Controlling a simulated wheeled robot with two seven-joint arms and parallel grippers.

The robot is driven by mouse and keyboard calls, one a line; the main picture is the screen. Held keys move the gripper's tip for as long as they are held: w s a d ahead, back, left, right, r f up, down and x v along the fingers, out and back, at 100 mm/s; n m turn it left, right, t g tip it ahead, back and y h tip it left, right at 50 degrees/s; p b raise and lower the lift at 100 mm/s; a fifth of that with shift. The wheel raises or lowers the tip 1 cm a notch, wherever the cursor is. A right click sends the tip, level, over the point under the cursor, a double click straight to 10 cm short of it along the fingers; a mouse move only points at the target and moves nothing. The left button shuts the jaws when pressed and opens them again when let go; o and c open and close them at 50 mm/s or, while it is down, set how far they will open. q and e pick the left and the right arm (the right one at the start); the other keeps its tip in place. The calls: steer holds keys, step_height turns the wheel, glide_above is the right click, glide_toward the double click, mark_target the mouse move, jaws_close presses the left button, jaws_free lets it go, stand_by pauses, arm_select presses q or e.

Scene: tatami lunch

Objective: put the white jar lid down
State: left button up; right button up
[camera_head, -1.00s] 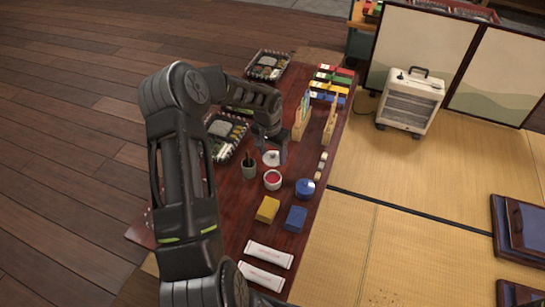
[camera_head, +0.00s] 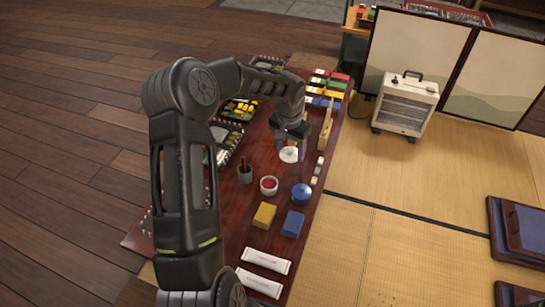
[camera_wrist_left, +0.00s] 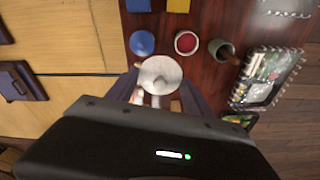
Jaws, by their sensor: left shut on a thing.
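The white jar lid (camera_head: 289,155) is a round disc, held by my left gripper (camera_head: 291,146) over the dark red table. In the left wrist view the lid (camera_wrist_left: 160,70) lies between the two fingers, and the gripper is shut on it. The exact contact and the gap to the table are hard to tell. A white jar with red contents (camera_head: 269,187) stands open, nearer the front than the lid; it also shows in the left wrist view (camera_wrist_left: 186,42). My right gripper is in neither view.
Near the lid are a blue round pot (camera_head: 302,193), a dark green cup (camera_head: 245,174) and a row of small pieces (camera_head: 317,171) by the right edge. Yellow (camera_head: 264,215) and blue (camera_head: 293,224) blocks stand in front. Lunch trays (camera_head: 225,140) line the left.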

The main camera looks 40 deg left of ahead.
arm_select(q)
steer(key=s+d+r+m, duration=0.1)
steer(key=d+r, duration=1.7)
steer(key=shift+d, duration=0.25)
steer(key=shift+r, duration=0.1)
